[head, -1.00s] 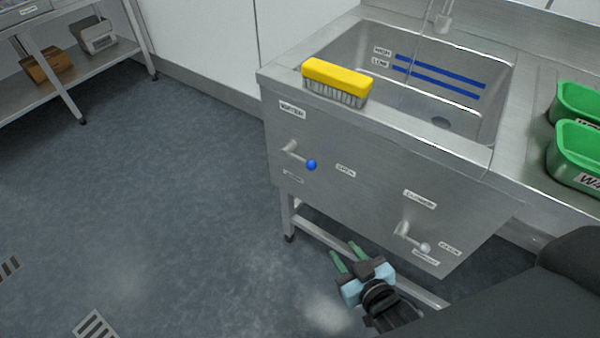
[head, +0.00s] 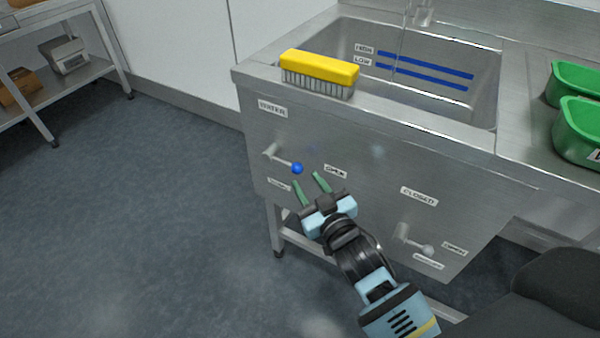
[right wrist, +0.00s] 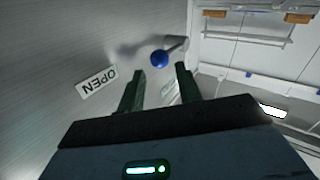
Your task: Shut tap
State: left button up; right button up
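The water tap is a metal lever with a blue ball knob (head: 297,168) on the sink's front panel, under the WATER label (head: 272,108). Its lever points right, towards the OPEN label (head: 335,171). A stream of water seems to fall from the spout (head: 421,14) into the basin. My right gripper (head: 308,184) is open and empty, its green fingers just below the knob. In the right wrist view the blue knob (right wrist: 159,58) shows just beyond the gap between the fingertips (right wrist: 160,70), not gripped. My left gripper is not in view.
A second lever with a pale knob (head: 428,250) sits lower right on the panel, near a CLOSED label (head: 419,196). A yellow brush (head: 318,70) lies on the sink's front rim. Green tubs (head: 577,84) stand at right. The floor at left is clear.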

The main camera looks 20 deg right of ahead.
aim_at(299, 172)
jog(key=shift+w+a, duration=0.2)
jog(key=shift+w, duration=2.05)
grip_shut()
